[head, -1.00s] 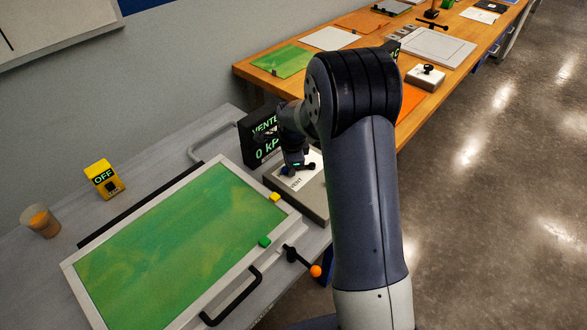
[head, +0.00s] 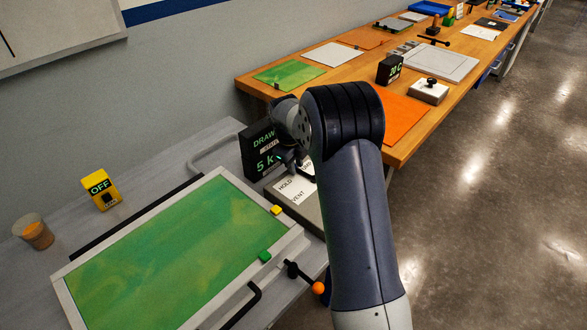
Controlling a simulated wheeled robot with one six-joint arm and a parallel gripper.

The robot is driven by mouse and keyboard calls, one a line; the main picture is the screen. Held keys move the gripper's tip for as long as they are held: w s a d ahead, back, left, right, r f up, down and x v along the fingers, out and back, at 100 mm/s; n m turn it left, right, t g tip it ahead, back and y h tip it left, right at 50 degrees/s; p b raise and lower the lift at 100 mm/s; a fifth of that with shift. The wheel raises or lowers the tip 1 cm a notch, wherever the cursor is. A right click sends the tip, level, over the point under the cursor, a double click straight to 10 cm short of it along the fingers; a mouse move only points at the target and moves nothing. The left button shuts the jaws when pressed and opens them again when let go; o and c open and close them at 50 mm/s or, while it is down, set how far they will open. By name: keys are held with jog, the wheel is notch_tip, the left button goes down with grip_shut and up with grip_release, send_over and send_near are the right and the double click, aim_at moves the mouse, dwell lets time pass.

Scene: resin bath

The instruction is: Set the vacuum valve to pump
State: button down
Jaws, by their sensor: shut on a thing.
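The vacuum valve (head: 311,212) is a low grey box with a white label plate on top; HOLD and VENT can be read, and the rest of the plate is hidden behind my arm. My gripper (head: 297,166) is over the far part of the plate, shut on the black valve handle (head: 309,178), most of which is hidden. The black gauge display (head: 257,150) behind the valve shows green text starting "DRAW" and "5 k", partly covered by my gripper.
The green resin bath (head: 170,255) in a pale frame lies left of the valve, with an orange-tipped lever (head: 318,288) at its near right. A yellow OFF switch box (head: 100,189) and a cup (head: 33,231) stand at left. A wooden bench (head: 412,135) extends behind.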

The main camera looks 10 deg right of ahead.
jog(key=shift+w+d+m, duration=0.25)
jog(key=shift+w+m, duration=0.05)
jog(key=shift+m, duration=0.2)
jog(key=shift+r, duration=0.1)
jog(key=c, duration=1.5)
grip_release()
jog(key=r, duration=0.3)
jog(key=a+r, duration=0.1)
jog(key=r, duration=0.3)
jog(key=s+r, duration=0.1)
jog(key=r, duration=0.2)
jog(key=shift+s+a+r, duration=0.1)
jog(key=shift+a+r, duration=0.15)
jog(key=shift+a, duration=0.1)
